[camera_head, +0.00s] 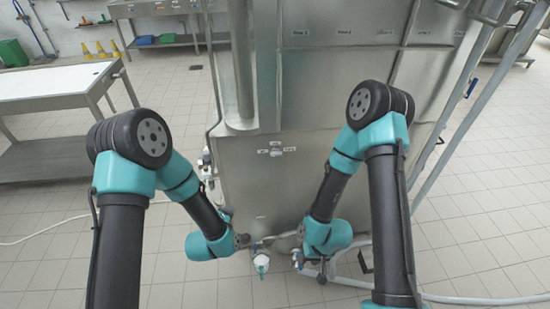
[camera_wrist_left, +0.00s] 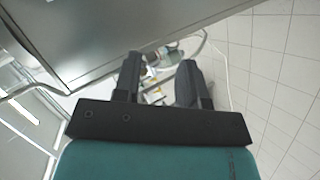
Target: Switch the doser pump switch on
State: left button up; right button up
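A small switch-like fitting (camera_head: 276,151) with pale labels on both sides sits on the front of the steel machine (camera_head: 270,190); its setting is too small to read, and I cannot confirm it is the doser pump switch. My left gripper (camera_head: 242,240) is low in front of the machine, well below that fitting. In the left wrist view its two fingers (camera_wrist_left: 158,70) are apart with nothing clearly held between them. My right gripper (camera_head: 300,259) is low at the machine's lower front, to the right of the left one; its fingers are too small to tell.
A small white item with a teal part (camera_head: 261,263) is below and between the grippers. Valves and pipes (camera_head: 207,165) run down the machine's left edge. A grey hose (camera_head: 450,299) lies at lower right. A steel table (camera_head: 55,85) stands at left. Tiled floor is open at left.

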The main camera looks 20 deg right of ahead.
aim_at(275, 156)
pick_arm(q)
jog(key=d+r+n+t+h, duration=0.3)
jog(key=d+r, duration=0.5)
jog(key=d, duration=0.5)
jog(key=shift+w+r+t, duration=0.25)
jog(key=shift+t, duration=0.45)
jog(key=shift+w, duration=0.1)
jog(key=x, duration=1.7)
jog(key=shift+d+r, duration=0.2)
jog(key=shift+c, duration=0.4)
grip_shut()
